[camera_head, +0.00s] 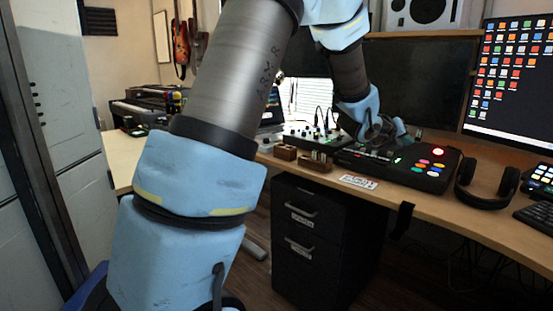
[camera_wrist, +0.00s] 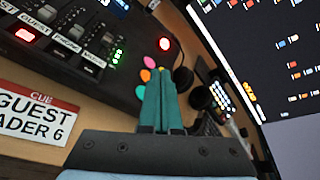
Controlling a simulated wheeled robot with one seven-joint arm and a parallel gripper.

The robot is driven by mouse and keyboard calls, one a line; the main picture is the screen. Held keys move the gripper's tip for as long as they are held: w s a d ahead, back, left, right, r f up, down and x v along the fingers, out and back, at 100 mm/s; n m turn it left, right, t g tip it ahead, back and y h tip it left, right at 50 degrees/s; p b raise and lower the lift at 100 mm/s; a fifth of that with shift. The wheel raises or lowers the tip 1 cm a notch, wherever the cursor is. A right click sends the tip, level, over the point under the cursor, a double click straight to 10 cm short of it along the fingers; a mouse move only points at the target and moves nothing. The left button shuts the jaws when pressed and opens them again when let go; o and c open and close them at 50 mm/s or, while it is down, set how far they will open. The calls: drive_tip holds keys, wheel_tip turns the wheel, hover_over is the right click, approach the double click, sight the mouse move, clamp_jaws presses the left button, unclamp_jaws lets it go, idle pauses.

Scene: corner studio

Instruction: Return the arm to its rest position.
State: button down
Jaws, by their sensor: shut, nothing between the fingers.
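My arm reaches up and over the desk in the head view, bent above it, with its blue wrist low over the desktop. My gripper (camera_head: 384,130) is over the back part of the black pad controller; its fingertips are hard to make out there. In the wrist view my gripper (camera_wrist: 159,78) shows two teal fingers pressed together with nothing between them. They lie in front of the controller's coloured pads. I cannot tell whether the fingertips touch the controller.
The pad controller (camera_head: 432,176) lies on the wooden desk (camera_head: 395,196), with headphones (camera_head: 485,182) to its right. A mixer (camera_head: 308,136) and small wooden blocks (camera_head: 316,161) are left. Monitors (camera_head: 512,85) stand behind. A black drawer cabinet (camera_head: 316,240) stands underneath.

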drive_tip(key=a+f+n+y, duration=0.1)
drive_tip(key=a+n, duration=0.2)
drive_tip(key=a, duration=0.1)
drive_tip(key=w+a+f+n+y, duration=0.1)
drive_tip(key=a+n, duration=0.2)
drive_tip(key=a, duration=0.1)
drive_tip(key=w+a+f+n+y, duration=0.1)
drive_tip(key=a+n+y, duration=0.1)
drive_tip(key=a+n, duration=0.1)
drive_tip(key=shift+a+f+t, duration=0.3)
drive_tip(key=shift+a+f, duration=0.1)
drive_tip(key=shift+a, duration=0.35)
drive_tip(key=s+a+f+n+g+y, duration=0.1)
drive_tip(key=s+a+f+n+y, duration=0.15)
drive_tip(key=a+n, duration=0.4)
drive_tip(key=s+a+f+n+g+y, duration=0.1)
drive_tip(key=s+a+f+n+y, duration=0.15)
drive_tip(key=a+n, duration=0.35)
drive_tip(key=s+a+f+n+g+y, duration=0.1)
drive_tip(key=s+a+f+n, duration=0.1)
drive_tip(key=s+a+n, duration=0.45)
drive_tip(key=s+a+f+n+g+y+p, duration=0.15)
drive_tip(key=s+a+n+g, duration=0.25)
drive_tip(key=s+a+n, duration=0.6)
wheel_tip(320, 180, up, 19)
drive_tip(key=p, duration=1.8)
drive_tip(key=shift+w+d+f+m, duration=0.2)
drive_tip(key=shift+w+m, duration=0.1)
drive_tip(key=shift+w, duration=0.15)
